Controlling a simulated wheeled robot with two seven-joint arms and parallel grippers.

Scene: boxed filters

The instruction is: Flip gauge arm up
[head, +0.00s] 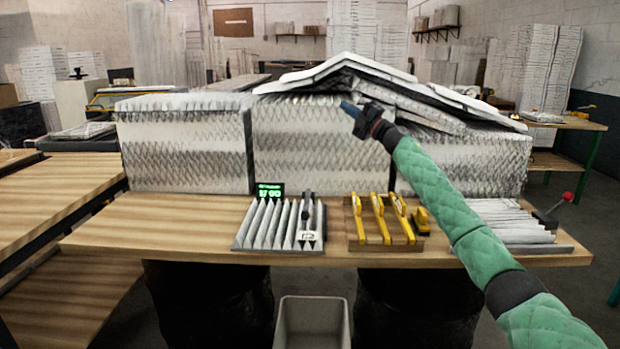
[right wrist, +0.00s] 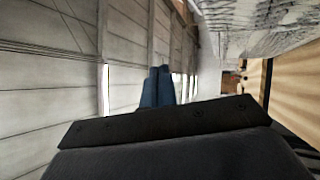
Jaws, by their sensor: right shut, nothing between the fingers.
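A grey pleated filter piece (head: 275,223) lies on the wooden bench. A small gauge with a dark arm-like part (head: 307,207) stands at its right end, with a white label (head: 308,235) at its front. The dark part looks roughly upright, but it is too small to be sure. A black display with green digits (head: 270,190) stands behind the pleats. My right gripper (head: 350,108) is shut and empty, raised in front of the filter stacks, above and right of the gauge. Its blue fingers (right wrist: 157,86) are together in the right wrist view. My left gripper is out of view.
A wooden tray (head: 357,238) with several yellow-handled tools sits right of the pleats. Large filter stacks (head: 185,145) line the bench's back, with loose white sheets on top. A grey bin (head: 312,300) stands below the front edge. The bench (head: 165,225) is clear at left.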

